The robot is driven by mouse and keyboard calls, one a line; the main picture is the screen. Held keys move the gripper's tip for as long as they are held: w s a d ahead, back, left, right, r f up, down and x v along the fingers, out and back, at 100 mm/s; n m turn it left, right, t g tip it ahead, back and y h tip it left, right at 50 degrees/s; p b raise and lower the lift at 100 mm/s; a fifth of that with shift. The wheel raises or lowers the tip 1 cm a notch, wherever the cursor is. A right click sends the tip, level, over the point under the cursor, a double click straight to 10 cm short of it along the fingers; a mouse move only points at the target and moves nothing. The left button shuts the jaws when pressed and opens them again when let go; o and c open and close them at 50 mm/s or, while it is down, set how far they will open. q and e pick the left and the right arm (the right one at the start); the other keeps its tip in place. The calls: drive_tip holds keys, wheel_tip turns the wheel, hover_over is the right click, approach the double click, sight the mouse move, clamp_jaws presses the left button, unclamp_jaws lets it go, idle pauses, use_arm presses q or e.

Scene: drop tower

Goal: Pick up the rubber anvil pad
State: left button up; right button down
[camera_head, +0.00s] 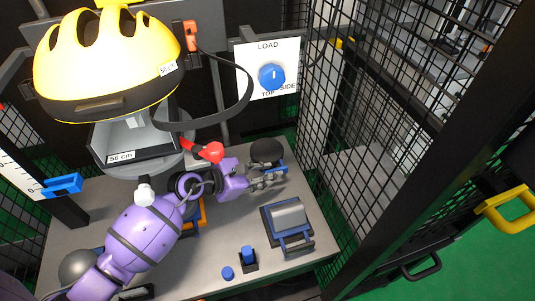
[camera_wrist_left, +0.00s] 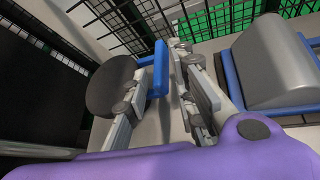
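A dark round pad (camera_head: 266,150), which I take to be the rubber anvil pad, is at the back right of the grey table in the head view. It carries a blue handle (camera_head: 282,167) and also shows in the left wrist view as a dark disc (camera_wrist_left: 110,86) with its blue handle (camera_wrist_left: 158,72). My left gripper (camera_head: 281,176) reaches in over the table beside it. In the left wrist view its fingers (camera_wrist_left: 160,80) are spread, with the blue handle between them near the tips. Firm contact cannot be made out. My right gripper is not in view.
A grey block in a blue-handled holder (camera_head: 289,214) stands right of my left gripper. Blue knobs (camera_head: 228,273) are at the front edge. A yellow helmet (camera_head: 104,62) hangs above at left, its strap (camera_head: 240,95) looping near my arm. Mesh (camera_head: 322,130) bounds the right side.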

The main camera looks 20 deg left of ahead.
sight(275, 169)
use_arm(q)
drive_tip(key=x, duration=0.3)
drive_tip(key=shift+w+d, duration=0.2)
drive_tip(key=shift+d, duration=0.1)
clamp_jaws()
drive_tip(key=shift+r, duration=0.15)
